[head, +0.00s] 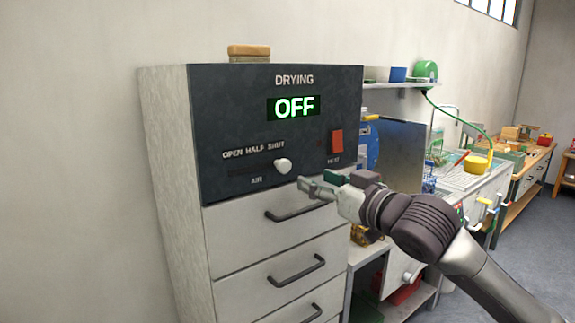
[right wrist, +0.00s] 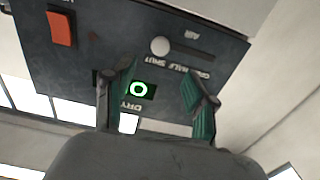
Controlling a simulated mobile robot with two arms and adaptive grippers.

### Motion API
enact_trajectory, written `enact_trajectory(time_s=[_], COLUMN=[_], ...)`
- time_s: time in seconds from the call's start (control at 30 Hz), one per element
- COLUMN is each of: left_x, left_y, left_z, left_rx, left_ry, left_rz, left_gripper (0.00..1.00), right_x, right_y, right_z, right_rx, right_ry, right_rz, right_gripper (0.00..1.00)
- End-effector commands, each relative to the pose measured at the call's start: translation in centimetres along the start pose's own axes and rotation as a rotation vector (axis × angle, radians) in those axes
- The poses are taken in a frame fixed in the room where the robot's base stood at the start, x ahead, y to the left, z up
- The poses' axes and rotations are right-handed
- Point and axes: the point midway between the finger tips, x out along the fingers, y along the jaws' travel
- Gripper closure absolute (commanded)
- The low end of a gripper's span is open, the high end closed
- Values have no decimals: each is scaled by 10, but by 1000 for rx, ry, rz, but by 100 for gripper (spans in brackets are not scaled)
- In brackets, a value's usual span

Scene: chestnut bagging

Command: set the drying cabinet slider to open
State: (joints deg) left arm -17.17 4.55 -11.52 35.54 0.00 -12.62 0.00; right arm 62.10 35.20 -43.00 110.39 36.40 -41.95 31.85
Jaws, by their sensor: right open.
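The drying cabinet (head: 172,160) has a dark panel with a lit OFF display (head: 293,107). Its pale round slider knob (head: 283,166) sits at the right end of the AIR slot, below the word SHUT; OPEN is at the left end. My right gripper (head: 315,182) is open and empty, just right of and slightly below the knob in the head view. In the right wrist view the panel appears upside down, and the knob (right wrist: 160,46) shows beyond the two spread fingers (right wrist: 160,80), apart from them. My left gripper is not in view.
A red switch (head: 337,141) sits on the panel to the right of the slider. Drawers with dark handles (head: 297,270) lie below. A brown block (head: 249,52) rests on the cabinet top. A sink bench (head: 465,180) with clutter stands at the right.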

Motion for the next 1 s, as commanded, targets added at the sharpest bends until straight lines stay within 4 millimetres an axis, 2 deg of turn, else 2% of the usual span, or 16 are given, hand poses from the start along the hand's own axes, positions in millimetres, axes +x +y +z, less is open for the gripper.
enact_trajectory(time_s=[0.3,0.5,0.7,1.0], left_x=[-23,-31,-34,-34], left_y=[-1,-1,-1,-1], left_z=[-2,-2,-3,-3], left_rx=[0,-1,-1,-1], left_ry=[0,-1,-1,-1], left_rz=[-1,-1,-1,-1], left_gripper=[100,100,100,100], right_x=[69,101,115,117], right_y=[0,0,0,0], right_z=[-4,-3,-2,-1], right_rx=[1,-1,-1,-1], right_ry=[0,2,3,2], right_rz=[0,1,1,1], right_gripper=[44,44,44,44])
